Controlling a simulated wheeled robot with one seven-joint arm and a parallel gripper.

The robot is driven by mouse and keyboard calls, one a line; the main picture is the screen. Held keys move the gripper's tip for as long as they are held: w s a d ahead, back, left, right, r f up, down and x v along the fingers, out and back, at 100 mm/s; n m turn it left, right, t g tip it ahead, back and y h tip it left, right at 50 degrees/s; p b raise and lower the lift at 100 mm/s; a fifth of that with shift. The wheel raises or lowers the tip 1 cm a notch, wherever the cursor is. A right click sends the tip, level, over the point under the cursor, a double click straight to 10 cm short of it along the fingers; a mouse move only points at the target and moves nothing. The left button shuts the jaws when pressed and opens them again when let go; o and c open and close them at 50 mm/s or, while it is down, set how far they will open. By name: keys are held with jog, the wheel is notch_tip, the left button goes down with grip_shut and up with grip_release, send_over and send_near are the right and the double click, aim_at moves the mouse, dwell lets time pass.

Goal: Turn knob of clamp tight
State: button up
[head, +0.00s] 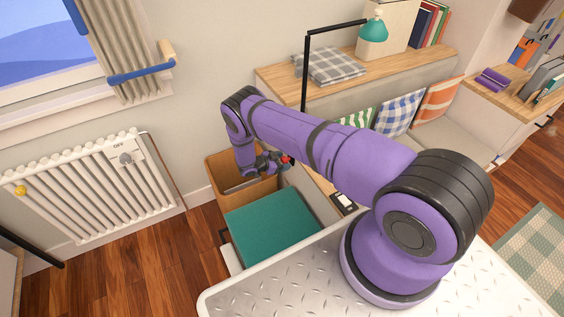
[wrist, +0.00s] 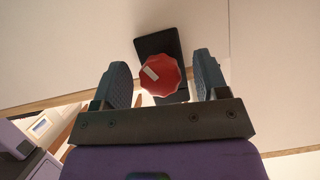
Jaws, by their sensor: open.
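The clamp's red knob (wrist: 160,75) shows in the wrist view, round with a scalloped rim and a pale slanted mark on its face. The dark clamp body (wrist: 158,42) sits behind it against a pale surface. My gripper (wrist: 163,74) is open, with one finger on each side of the knob. A gap shows on both sides, so neither finger appears to touch it. The rest of the clamp there is hidden by my arm.
A brown bin (head: 213,170) and a teal-topped box (head: 272,226) stand below my gripper. A white radiator (head: 85,190) is at left.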

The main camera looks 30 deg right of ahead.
jog(key=c, duration=0.9)
jog(key=n+g, duration=0.2)
jog(key=n, duration=0.1)
jog(key=n+g, duration=0.2)
jog(key=n, duration=0.1)
jog(key=shift+h, duration=0.3)
jog(key=n+g, duration=0.1)
jog(key=n, duration=0.2)
jog(key=shift+n+g+h, duration=0.3)
jog(key=shift+g+h, duration=0.1)
jog(key=shift+w+n+g+h, duration=0.1)
jog(key=shift+n+g+h, duration=0.5)
jog(key=shift+n, duration=1)
